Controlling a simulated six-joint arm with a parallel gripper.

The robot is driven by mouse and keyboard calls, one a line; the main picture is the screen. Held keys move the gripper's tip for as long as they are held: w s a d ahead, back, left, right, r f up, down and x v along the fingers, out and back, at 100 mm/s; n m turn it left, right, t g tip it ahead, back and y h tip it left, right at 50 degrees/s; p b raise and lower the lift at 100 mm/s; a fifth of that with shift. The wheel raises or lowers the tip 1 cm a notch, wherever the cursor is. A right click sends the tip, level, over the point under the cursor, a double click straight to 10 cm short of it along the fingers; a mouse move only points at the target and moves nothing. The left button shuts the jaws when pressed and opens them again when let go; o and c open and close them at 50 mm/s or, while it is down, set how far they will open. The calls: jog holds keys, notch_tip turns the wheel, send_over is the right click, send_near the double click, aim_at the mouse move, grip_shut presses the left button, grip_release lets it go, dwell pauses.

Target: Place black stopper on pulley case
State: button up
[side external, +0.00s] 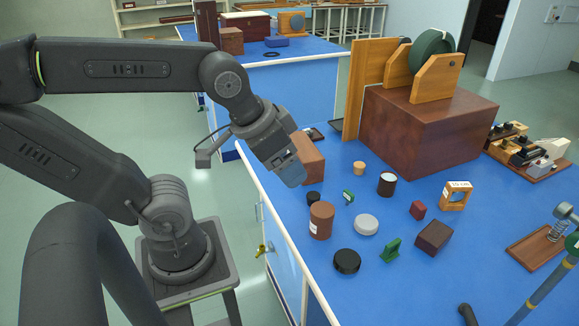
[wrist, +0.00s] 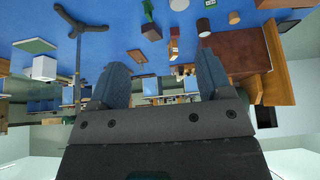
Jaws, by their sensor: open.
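A wider flat black disc (side external: 347,261) lies nearer the front; I cannot tell for certain which is the black stopper. The pulley case appears to be the large red-brown box (side external: 425,130) with a green wheel (side external: 432,50) held in wooden brackets on top. My gripper (side external: 291,174) is open above the bench's left edge, up and left of the small black cylinder and apart from it. In the wrist view, nothing shows held between its fingers (wrist: 160,78).
Close to the black pieces are the brown jar (side external: 321,220), a grey disc (side external: 366,224), a green bracket (side external: 390,250) and a dark cup (side external: 387,184). A brown block (side external: 308,160) stands behind my gripper. A wooden panel (side external: 368,85) rises beside the large box.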

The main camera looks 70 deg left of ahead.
dwell(0.4)
jog(key=n+g+y, duration=0.1)
jog(key=n+g, duration=0.3)
jog(key=n, duration=0.5)
send_over(313, 195)
jog(key=s+d, duration=0.1)
jog(key=d, duration=0.1)
notch_tip(313, 195, down, 16)
jog(key=f, duration=0.4)
jog(key=a+f, duration=0.1)
jog(key=f, duration=0.4)
jog(key=w+a+f, duration=0.1)
jog(key=f, duration=0.3)
jog(key=shift+w+f, duration=0.1)
jog(key=shift+f, duration=0.05)
jog(key=shift+c, duration=0.2)
jog(key=c, duration=1)
